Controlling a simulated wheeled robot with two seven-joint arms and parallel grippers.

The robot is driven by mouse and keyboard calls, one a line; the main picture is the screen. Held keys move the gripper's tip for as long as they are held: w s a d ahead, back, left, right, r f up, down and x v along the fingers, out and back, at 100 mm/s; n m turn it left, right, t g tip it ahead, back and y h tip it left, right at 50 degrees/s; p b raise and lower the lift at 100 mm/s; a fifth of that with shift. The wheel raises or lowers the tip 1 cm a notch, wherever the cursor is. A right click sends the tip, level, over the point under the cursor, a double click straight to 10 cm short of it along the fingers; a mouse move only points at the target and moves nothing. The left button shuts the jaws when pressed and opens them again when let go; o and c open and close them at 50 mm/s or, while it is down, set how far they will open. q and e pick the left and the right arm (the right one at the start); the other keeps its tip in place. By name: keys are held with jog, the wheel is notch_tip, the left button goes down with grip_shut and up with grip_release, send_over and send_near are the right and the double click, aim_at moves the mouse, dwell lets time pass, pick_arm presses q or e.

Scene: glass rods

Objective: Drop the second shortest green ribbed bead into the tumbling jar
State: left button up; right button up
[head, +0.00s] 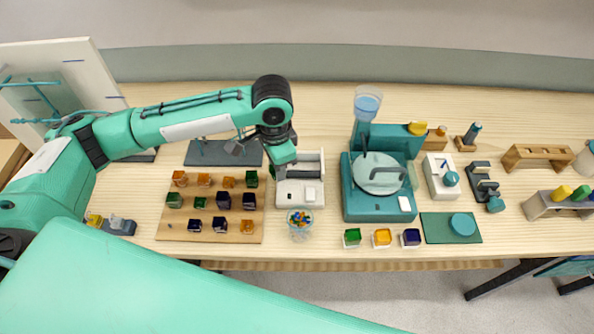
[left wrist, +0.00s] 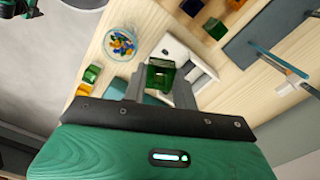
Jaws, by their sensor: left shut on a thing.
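My left gripper (left wrist: 155,92) is shut on a green bead (left wrist: 160,75) in the left wrist view. In the head view this gripper (head: 284,166) hangs over the white device right of the board; the held bead is hidden there. Other green beads sit on the wooden board: one at its back right corner (head: 252,178), one at its left edge (head: 174,200), one in the middle row (head: 200,202). A clear jar (head: 300,222) with small coloured pieces stands in front of the white device; it also shows in the left wrist view (left wrist: 120,43). My right gripper is not in view.
The wooden board (head: 185,235) also bears orange and dark purple beads. The white device (head: 312,165) is right of it. A teal machine (head: 350,213) with a round grey lid stands farther right. Green, yellow and purple blocks (head: 382,237) line the front edge.

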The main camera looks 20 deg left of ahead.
pick_arm(q)
jog(key=s+d+r+m+p, duration=0.1)
jog(key=s+d+m+p, duration=0.45)
jog(key=m+p, duration=0.65)
pick_arm(e)
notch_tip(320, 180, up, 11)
jog(key=b, duration=0.3)
pick_arm(q)
notch_tip(320, 180, down, 6)
jog(key=m+b, duration=0.2)
jog(key=b, duration=0.4)
jog(key=shift+w+r+b, duration=0.15)
jog(key=shift+b, duration=0.2)
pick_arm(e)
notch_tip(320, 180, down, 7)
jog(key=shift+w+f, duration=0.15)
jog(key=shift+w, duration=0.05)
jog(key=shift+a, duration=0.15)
pick_arm(q)
jog(key=o, duration=1)
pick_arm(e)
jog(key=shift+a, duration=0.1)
pick_arm(q)
jog(key=shift+o, duration=0.2)
notch_tip(320, 180, up, 14)
jog(key=b, duration=0.3)
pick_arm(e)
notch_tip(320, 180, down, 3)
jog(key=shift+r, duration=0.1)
